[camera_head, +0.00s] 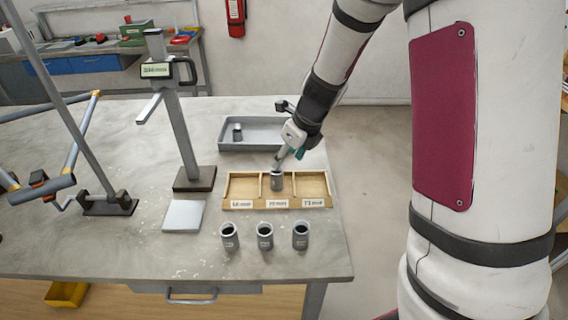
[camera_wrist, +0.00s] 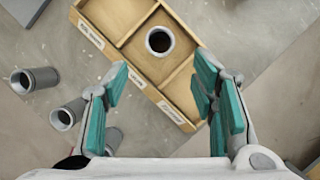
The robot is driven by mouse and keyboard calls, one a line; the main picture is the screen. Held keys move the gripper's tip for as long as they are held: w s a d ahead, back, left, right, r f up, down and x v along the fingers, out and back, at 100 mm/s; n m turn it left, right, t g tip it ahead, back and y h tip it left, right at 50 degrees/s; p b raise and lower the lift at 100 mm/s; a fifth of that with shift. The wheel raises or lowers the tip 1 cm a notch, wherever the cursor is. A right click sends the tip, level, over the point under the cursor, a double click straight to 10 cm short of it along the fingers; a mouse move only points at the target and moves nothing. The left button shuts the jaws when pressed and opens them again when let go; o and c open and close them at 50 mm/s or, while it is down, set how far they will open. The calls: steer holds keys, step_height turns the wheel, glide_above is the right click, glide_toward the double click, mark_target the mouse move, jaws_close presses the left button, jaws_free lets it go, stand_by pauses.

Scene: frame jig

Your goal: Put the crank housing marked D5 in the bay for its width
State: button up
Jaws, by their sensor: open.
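A grey crank housing (camera_head: 277,181) stands upright in the middle bay of the wooden three-bay tray (camera_head: 250,204); it also shows in the wrist view (camera_wrist: 160,41). My gripper (camera_head: 283,158) is just above it. In the wrist view my gripper's (camera_wrist: 162,74) teal-padded fingers are wide apart, with the housing beyond the tips and nothing between them. Three more housings (camera_head: 230,236), (camera_head: 265,235), (camera_head: 300,235) stand in a row in front of the tray. I cannot read a D5 mark on any. The bay labels (camera_head: 278,204) are too small to read surely.
A grey bin (camera_head: 262,147) behind the tray holds another housing (camera_head: 237,132). A measuring stand (camera_head: 180,125) with a display is to the left, with a pale plate (camera_head: 184,216) before it. The left and right bays are empty.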

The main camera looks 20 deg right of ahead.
steer(key=s+a+r+n, duration=0.4)
steer(key=s+r+n, duration=0.7)
steer(key=r+n, duration=0.2)
steer(key=s+d+r+n+h, duration=0.1)
steer(key=s+r+n, duration=0.1)
steer(key=s+n, duration=0.6)
steer(key=s+d+r+n+h, duration=0.1)
steer(key=s+r+n, duration=0.2)
steer(key=s+n, duration=0.6)
steer(key=shift+s+d+r+n+t, duration=0.2)
steer(key=shift+s+n+t, duration=0.1)
steer(key=shift+s+t, duration=0.1)
